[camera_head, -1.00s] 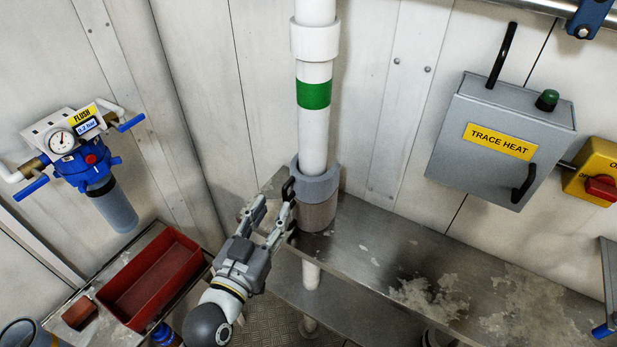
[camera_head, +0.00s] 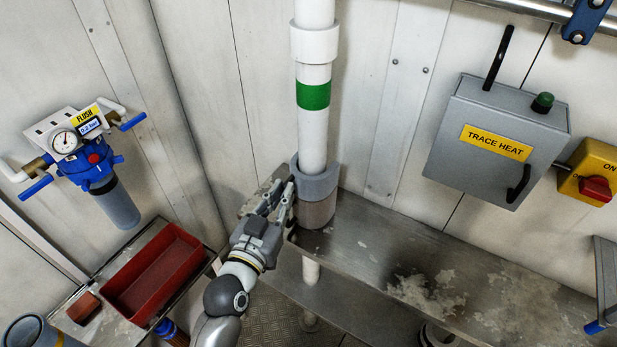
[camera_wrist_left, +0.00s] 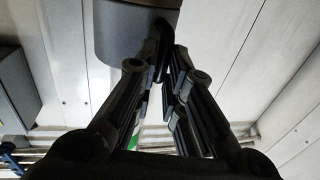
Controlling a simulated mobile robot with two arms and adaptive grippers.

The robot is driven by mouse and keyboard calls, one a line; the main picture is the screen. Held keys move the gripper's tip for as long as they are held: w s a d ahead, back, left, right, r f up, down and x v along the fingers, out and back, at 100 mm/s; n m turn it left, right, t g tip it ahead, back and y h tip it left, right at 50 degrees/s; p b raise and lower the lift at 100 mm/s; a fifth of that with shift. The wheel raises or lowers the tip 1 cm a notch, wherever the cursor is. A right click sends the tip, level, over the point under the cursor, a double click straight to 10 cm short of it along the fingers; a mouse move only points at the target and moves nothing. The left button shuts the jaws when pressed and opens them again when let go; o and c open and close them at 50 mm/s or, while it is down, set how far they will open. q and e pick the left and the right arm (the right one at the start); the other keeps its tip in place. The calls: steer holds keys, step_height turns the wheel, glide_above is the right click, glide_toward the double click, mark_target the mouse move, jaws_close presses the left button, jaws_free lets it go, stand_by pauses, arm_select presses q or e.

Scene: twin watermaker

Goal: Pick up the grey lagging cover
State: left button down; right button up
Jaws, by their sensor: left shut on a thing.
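The grey lagging cover (camera_head: 318,184) sits around the white pipe at the shelf's back left corner, with a brownish-grey band below it. My left gripper (camera_head: 281,188) is at the cover's left side, shut on its black handle, which is mostly hidden by the fingers in the head view. In the left wrist view the cover (camera_wrist_left: 122,32) shows at the top, and the dark handle (camera_wrist_left: 162,42) runs down between the fingertips (camera_wrist_left: 168,62). My right gripper is not in view.
The white pipe (camera_head: 314,130) with a green band rises along the wall. A metal shelf (camera_head: 370,240) extends right, mostly clear. A red tray (camera_head: 155,275) lies at left below a blue filter (camera_head: 90,160). A TRACE HEAT box (camera_head: 500,140) hangs at right.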

arm_select(q)
steer(key=shift+r, duration=0.15)
steer(key=shift+r, duration=0.5)
steer(key=a+f+b+v, duration=0.1)
steer(key=b+v, duration=0.3)
steer(key=v, duration=1.7)
steer(key=shift+f+b, duration=0.4)
steer(key=shift+f, duration=0.15)
steer(key=shift+w+a+r, duration=0.1)
steer(key=shift+r, duration=0.05)
steer(key=shift+r+p, duration=0.2)
steer(key=shift+p, duration=0.45)
steer(key=shift+a, duration=0.1)
